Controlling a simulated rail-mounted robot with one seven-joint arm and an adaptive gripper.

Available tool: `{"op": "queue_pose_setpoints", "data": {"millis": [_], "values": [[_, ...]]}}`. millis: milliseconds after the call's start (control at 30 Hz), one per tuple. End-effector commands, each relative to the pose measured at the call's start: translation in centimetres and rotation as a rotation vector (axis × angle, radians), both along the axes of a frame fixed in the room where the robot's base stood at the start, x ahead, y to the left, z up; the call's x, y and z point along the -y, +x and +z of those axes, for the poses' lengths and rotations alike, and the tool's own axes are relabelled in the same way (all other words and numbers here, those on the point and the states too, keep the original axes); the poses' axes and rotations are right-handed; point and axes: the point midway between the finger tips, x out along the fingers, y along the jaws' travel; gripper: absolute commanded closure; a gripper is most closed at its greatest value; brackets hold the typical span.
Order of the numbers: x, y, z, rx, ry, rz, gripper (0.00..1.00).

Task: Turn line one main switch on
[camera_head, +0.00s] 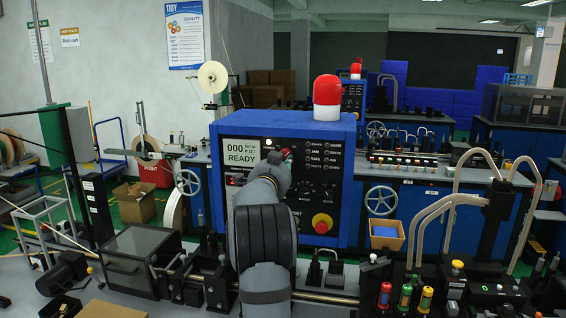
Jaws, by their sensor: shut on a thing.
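The line one control cabinet (344,188) is a blue box with a black front panel in the middle of the head view. Its lit display (241,152) shows 000 and READY. My arm rises in front of the panel. My gripper (279,157), dark and mostly hidden behind my wrist, is at the upper middle of the panel, just right of the display. It is shut on what seems to be the main switch, with a small red part (287,153) showing beside it. The switch's position cannot be told.
Right of my arm are labelled indicators, black knobs and a red stop button (322,223) on yellow. A red beacon (327,91) tops the cabinet.

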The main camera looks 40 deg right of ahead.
Motion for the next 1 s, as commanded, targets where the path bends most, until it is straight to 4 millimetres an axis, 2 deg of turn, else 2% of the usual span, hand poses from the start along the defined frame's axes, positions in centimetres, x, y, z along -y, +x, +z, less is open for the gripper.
{"op": "queue_pose_setpoints", "data": {"millis": [600,633,933,1000], "values": [[-0.03,0.05,-0.07,0.053,0.045,0.0,1.0],[-0.03,0.06,-0.07,0.053,0.045,0.0,0.83],[-0.04,0.07,-0.04,0.053,0.045,0.0,0.66],[-0.04,0.06,-0.03,0.053,0.044,0.001,0.65]]}}
